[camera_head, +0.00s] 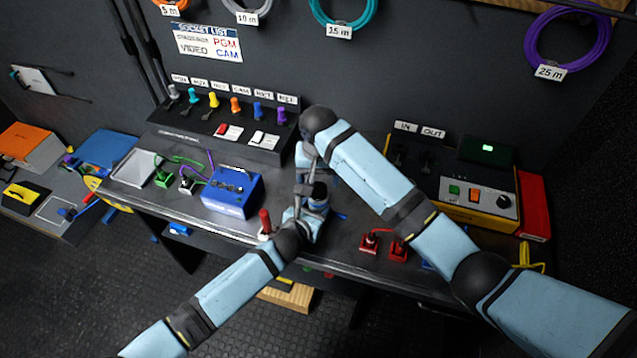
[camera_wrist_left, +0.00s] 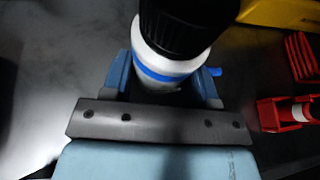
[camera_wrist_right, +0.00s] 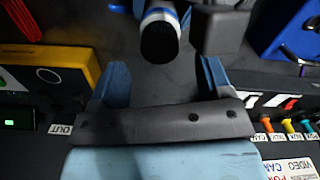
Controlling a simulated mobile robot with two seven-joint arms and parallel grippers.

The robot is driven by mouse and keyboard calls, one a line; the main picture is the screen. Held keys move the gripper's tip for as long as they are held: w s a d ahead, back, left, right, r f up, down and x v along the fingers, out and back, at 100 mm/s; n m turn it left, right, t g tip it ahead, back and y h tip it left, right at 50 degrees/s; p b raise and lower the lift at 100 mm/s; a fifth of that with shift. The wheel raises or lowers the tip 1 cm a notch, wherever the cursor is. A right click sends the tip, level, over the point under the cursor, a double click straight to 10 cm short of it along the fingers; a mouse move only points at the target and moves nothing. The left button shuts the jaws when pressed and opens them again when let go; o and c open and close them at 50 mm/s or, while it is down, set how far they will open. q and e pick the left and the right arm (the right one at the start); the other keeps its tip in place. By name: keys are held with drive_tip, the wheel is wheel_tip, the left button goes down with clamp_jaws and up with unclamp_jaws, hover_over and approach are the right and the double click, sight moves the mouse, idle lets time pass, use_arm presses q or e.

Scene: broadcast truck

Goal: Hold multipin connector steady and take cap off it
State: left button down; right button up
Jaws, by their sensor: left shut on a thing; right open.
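The multipin connector (camera_wrist_left: 165,68) has a white body with a blue band, and a black cap (camera_wrist_left: 185,25) covers its end. My left gripper (camera_wrist_left: 163,84) is shut on the connector body. In the head view the connector (camera_head: 318,204) stands above the bench, partly hidden by my arms. My right gripper (camera_wrist_right: 162,78) is open and empty. In the right wrist view the black cap (camera_wrist_right: 159,42) lies just beyond the right fingertips, roughly centred between them and apart from both. The cap's join to the body shows only in part.
A blue box (camera_head: 231,193) stands left of the connector. A red-handled item (camera_head: 265,222) is close to my left gripper. Red plugs (camera_head: 384,245) lie to the right. A panel with coloured plugs (camera_head: 215,130) and a yellow-edged unit (camera_head: 478,195) stand behind.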

use_arm(q)
drive_tip(key=shift+c, duration=1.5)
unclamp_jaws()
